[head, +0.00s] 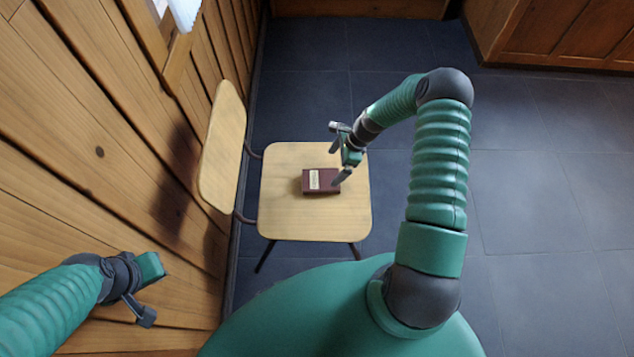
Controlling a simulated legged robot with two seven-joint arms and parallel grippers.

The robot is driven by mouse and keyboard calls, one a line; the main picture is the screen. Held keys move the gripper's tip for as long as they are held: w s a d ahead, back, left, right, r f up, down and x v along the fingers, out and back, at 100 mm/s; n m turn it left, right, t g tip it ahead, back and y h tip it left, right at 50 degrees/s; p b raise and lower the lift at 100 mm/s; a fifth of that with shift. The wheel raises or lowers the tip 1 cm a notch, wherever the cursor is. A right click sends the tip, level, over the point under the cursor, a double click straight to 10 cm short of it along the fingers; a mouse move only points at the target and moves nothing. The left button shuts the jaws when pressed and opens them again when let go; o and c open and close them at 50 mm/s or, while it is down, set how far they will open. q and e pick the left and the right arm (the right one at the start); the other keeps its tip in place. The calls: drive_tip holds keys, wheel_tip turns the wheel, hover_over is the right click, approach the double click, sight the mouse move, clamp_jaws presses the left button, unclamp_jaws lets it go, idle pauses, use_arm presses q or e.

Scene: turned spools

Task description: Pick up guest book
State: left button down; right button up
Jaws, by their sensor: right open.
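The guest book (318,182) is a small dark red book with a pale label on its cover. It lies flat on the wooden seat of a chair (300,221). My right gripper (334,157) is open above the right part of the seat. One finger overlaps the book's right edge in the picture; I cannot tell whether it touches. My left gripper (152,290) is at the lower left, beside the wood wall and away from the book.
The chair's backrest (222,148) stands to the left, close to the wood-plank wall (95,130). Dark tiled floor (545,200) is clear to the right. A wooden cabinet (560,35) stands at the top right.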

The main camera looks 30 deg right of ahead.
hover_over(322, 179)
drive_tip(key=s+d, duration=0.1)
drive_tip(key=d, duration=0.2)
drive_tip(key=f, duration=0.4)
drive_tip(key=shift+a+f+b, duration=0.25)
drive_tip(key=shift+f+b, duration=0.05)
drive_tip(key=shift+f, duration=0.05)
drive_tip(key=b+x, duration=0.1)
drive_tip(key=x, duration=0.4)
drive_tip(key=shift+a, duration=0.25)
drive_tip(key=shift+c, duration=1.3)
drive_tip(key=c, duration=1.3)
drive_tip(key=shift+r, duration=0.15)
